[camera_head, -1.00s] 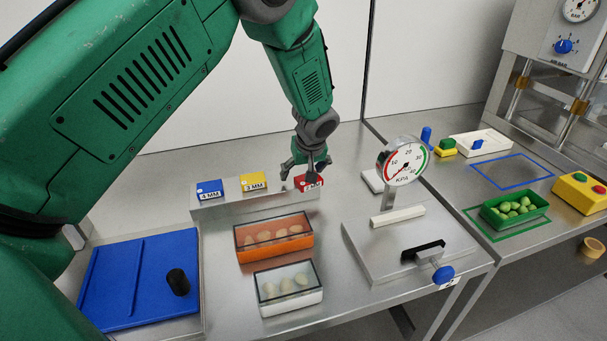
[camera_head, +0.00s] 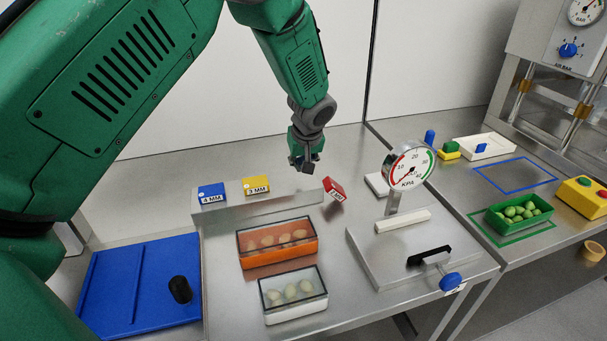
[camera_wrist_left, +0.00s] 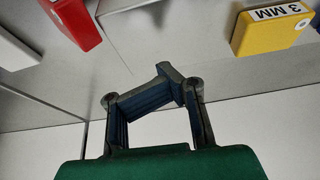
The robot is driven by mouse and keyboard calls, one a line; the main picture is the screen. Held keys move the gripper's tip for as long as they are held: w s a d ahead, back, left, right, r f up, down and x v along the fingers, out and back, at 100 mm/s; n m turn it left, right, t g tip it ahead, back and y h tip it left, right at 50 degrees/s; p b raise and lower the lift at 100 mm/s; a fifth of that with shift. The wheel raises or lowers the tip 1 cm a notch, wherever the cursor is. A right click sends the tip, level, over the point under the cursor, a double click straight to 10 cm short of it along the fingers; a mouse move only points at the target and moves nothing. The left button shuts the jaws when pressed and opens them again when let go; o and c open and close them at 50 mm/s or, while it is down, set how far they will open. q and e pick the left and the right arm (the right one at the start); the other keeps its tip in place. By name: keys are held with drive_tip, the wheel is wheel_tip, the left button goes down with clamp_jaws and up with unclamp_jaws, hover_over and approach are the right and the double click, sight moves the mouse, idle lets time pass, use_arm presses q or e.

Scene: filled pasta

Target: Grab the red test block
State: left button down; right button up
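The red test block (camera_head: 334,189) sits tilted and turned at the right end of the low metal ledge (camera_head: 270,207). I cannot tell whether it rests on the ledge or leans off its end. It also shows at the top left of the left wrist view (camera_wrist_left: 72,22). My left gripper (camera_head: 304,168) is above and behind the ledge, left of the red block and apart from it. In the left wrist view its fingers (camera_wrist_left: 172,84) come together at the tips with nothing between them. My right gripper is not in view.
A blue block (camera_head: 211,194) and a yellow 3 MM block (camera_head: 256,186) sit on the ledge, left of the red one. A kPa gauge (camera_head: 409,167) stands to the right. Orange (camera_head: 277,258) and white (camera_head: 294,310) lidded boxes are in front.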

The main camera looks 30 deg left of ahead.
use_arm(q)
wheel_tip(320, 180, up, 7)
drive_tip(key=c, duration=1.3)
unclamp_jaws()
drive_tip(key=shift+r, duration=0.15)
drive_tip(key=o, duration=0.7)
drive_tip(key=shift+a, duration=0.25)
drive_tip(key=shift+o, duration=0.7)
drive_tip(key=shift+a, duration=0.45)
